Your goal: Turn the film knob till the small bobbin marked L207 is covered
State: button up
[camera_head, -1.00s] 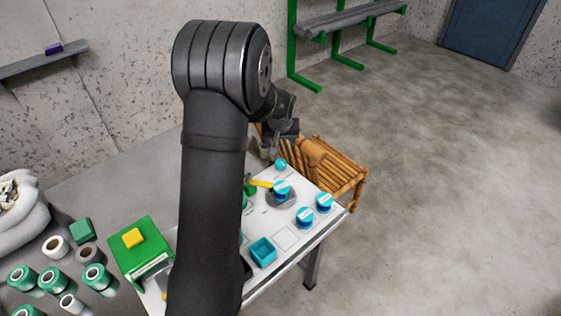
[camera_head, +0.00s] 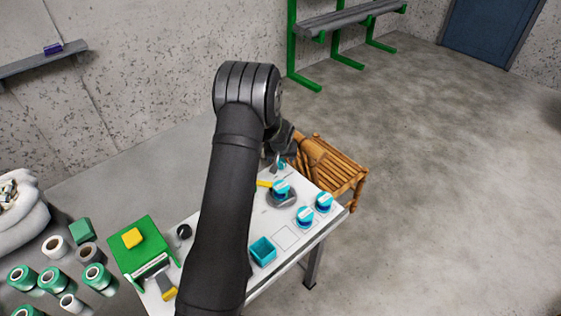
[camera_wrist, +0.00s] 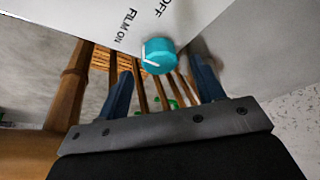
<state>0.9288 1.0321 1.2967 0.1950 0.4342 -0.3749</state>
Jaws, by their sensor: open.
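The film knob is a teal round knob (camera_wrist: 159,56) with a white line on its left side, on a white panel (camera_wrist: 85,15) lettered FILM ON and OFF. It also shows in the head view (camera_head: 281,165), small, at the table's far end. My gripper (camera_wrist: 162,80) is open and empty, its two dark fingers pointing toward the knob, which appears between and just beyond the tips. In the head view a teal bobbin (camera_head: 281,187) sits on a grey disc (camera_head: 283,201). Two similar ones, a nearer bobbin (camera_head: 304,214) and a right one (camera_head: 323,201), stand beside it. I cannot read their labels.
A wooden chair (camera_head: 345,175) stands close behind the table. On the white table are a teal open box (camera_head: 263,250), a yellow bar (camera_head: 264,183) and a green machine (camera_head: 140,245). Several green and white spools stand at left. The floor at right is clear.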

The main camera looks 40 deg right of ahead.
aim_at(280, 164)
jog(key=shift+x, duration=1.4)
jog(key=c, duration=1)
